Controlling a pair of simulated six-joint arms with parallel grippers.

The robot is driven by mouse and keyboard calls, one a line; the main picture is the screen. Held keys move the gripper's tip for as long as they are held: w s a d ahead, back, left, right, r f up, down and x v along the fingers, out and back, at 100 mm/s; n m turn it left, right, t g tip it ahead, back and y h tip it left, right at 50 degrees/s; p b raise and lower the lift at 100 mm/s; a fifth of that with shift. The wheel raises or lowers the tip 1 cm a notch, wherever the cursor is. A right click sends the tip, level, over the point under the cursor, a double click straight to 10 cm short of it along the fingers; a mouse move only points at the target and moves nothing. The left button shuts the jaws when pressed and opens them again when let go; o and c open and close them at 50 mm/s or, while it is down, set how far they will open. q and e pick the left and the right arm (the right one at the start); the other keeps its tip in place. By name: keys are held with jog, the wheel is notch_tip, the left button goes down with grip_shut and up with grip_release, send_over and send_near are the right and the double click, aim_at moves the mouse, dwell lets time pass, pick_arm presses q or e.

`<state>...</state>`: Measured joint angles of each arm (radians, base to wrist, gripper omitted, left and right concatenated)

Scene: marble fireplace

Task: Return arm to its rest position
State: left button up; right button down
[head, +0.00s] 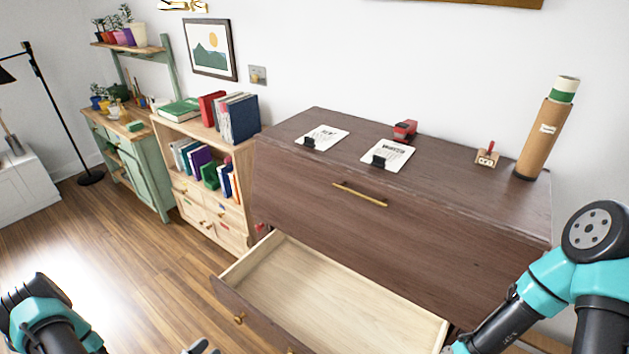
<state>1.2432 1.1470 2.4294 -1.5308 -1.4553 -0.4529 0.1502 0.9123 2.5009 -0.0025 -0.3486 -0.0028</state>
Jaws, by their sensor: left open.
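My left arm (45,318) shows at the bottom left corner. Only the tips of my left gripper (201,347) show at the bottom edge, in front of the open drawer (330,285); it is open, and I see nothing held in it. My right arm (560,270) comes in from the right, in front of the dark dresser's (400,230) right end. It bends down toward the bottom edge, and its gripper is out of the frame. The drawer is pulled out and its visible inside is empty.
A bookshelf (205,160) and green cabinet (130,165) stand left. The wooden floor (120,260) is clear.

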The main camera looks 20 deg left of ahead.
aim_at(236, 322)
pick_arm(q)
jog(key=shift+x, duration=2.55)
jog(key=shift+s, duration=0.1)
jog(key=shift+v, duration=5)
jog(key=shift+x, duration=8.95)
jog(key=shift+a, duration=0.1)
jog(key=v, duration=0.9)
jog(key=shift+s, duration=0.35)
jog(key=shift+a, duration=0.1)
